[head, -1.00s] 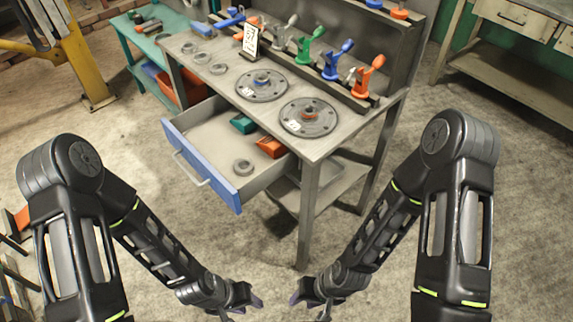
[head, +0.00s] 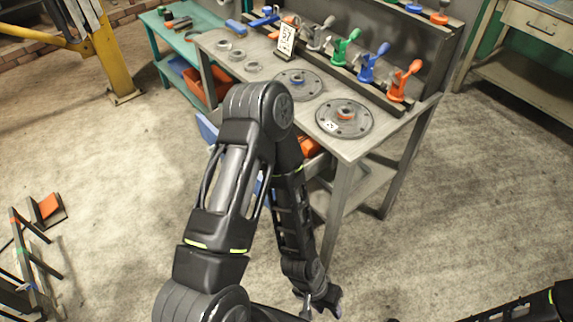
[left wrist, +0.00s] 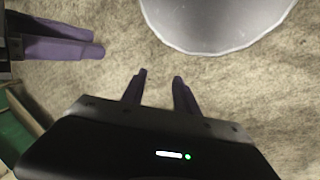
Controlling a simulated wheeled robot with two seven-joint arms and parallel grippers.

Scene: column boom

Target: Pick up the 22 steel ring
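Several steel rings lie on the workbench top; three show at its left end, one far (head: 225,45), one in the middle (head: 236,55) and one near (head: 252,67). I cannot read a 22 on any of them. My left gripper (head: 325,304) hangs low over the floor in front of the bench, away from the rings. In the left wrist view its two purple fingers (left wrist: 159,78) are apart with nothing between them. Other purple fingers (left wrist: 70,40), likely my right gripper's, show at the top left there; their opening is unclear. My left arm hides most of the drawer.
The workbench (head: 345,150) carries two round plates, a left one (head: 298,84) and a right one (head: 344,117), and a row of coloured clamps (head: 372,66). A small sign (head: 286,40) stands behind. A teal side table (head: 165,45) is at the left.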

